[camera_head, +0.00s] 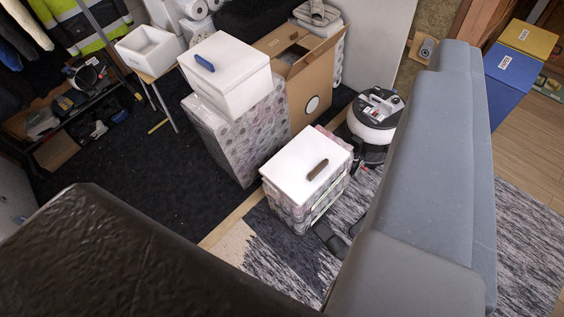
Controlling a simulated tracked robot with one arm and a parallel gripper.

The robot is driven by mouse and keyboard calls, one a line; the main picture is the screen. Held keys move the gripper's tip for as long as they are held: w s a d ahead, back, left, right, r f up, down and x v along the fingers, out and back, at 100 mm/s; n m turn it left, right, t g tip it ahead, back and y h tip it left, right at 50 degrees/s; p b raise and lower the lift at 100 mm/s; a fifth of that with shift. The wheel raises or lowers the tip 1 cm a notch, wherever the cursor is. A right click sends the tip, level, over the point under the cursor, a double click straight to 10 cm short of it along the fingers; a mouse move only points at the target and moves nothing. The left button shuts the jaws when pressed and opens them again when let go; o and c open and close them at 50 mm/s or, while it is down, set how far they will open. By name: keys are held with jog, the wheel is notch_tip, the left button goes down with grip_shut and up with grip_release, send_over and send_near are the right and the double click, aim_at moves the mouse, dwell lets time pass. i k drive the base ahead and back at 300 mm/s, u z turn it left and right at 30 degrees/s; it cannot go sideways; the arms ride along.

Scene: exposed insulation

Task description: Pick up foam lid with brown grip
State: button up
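The white foam lid with the brown grip (293,160) lies flat on a stack of plastic-wrapped packs (300,212) in the middle of the view. Its brown grip (317,170) is a short bar on the right part of the top face. The lid's top is uncovered and nothing touches it from above. My gripper is not visible in this view, so I cannot see its fingers or whether it holds anything.
A white foam box with a blue grip (232,82) sits on taller wrapped packs behind. A cardboard box (308,85) and a round vacuum cleaner (374,117) stand nearby. A grey upholstered piece (440,150) and a dark leathery surface (110,265) fill the foreground.

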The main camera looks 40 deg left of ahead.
aim_at(301, 167)
jog(key=u, duration=0.15)
jog(key=i, duration=1)
jog(key=z, duration=0.05)
